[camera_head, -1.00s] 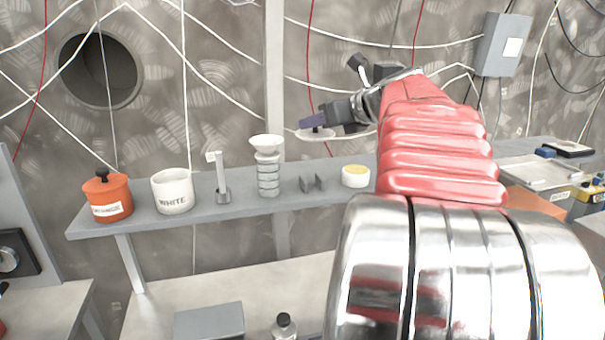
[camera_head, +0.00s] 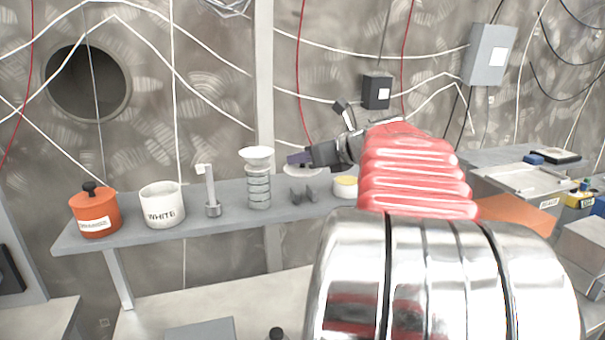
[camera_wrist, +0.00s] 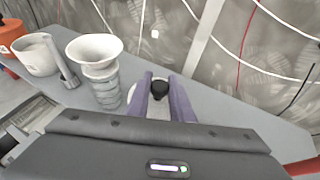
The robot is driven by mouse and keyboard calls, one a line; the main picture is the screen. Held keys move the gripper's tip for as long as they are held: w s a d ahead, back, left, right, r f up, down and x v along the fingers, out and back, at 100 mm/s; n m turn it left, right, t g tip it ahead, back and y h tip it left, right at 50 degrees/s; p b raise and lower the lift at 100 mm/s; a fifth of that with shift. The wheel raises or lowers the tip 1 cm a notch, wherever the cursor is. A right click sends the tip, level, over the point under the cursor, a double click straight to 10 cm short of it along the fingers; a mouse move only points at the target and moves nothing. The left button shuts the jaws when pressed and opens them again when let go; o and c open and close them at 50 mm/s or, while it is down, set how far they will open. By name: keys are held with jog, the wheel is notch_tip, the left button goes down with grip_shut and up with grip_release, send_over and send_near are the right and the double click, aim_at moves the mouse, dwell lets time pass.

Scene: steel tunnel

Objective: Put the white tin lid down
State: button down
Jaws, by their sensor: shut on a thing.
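My gripper (camera_head: 298,158) is shut on the black knob of the white tin lid (camera_head: 303,170). In the wrist view the purple fingers (camera_wrist: 163,88) close on either side of the knob (camera_wrist: 158,87), with the white lid partly hidden beneath and between them. The lid is held flat over the back part of the grey shelf, right of the funnel stack; I cannot tell if it touches the shelf. The white tin (camera_head: 162,205), marked WHITE, stands open on the shelf and also shows in the wrist view (camera_wrist: 38,55).
An orange lidded tin (camera_head: 96,212) stands at the shelf's left end. A small upright tool (camera_head: 211,195), the funnel stack (camera_head: 257,180), a dark grey holder (camera_head: 304,194) and a yellow-topped white dish (camera_head: 345,187) stand along the shelf (camera_head: 235,213). Bare shelf shows right of my fingers in the wrist view.

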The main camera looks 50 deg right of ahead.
aim_at(304, 168)
jog(key=shift+f, duration=0.15)
jog(key=shift+f, duration=1.75)
jog(key=shift+f, duration=0.4)
jog(key=c, duration=1.6)
grip_release()
jog(key=shift+o, duration=0.2)
jog(key=shift+r, duration=0.1)
jog(key=shift+s+r, duration=0.2)
jog(key=shift+r, duration=0.25)
jog(key=v, duration=1.1)
jog(key=shift+s, duration=0.3)
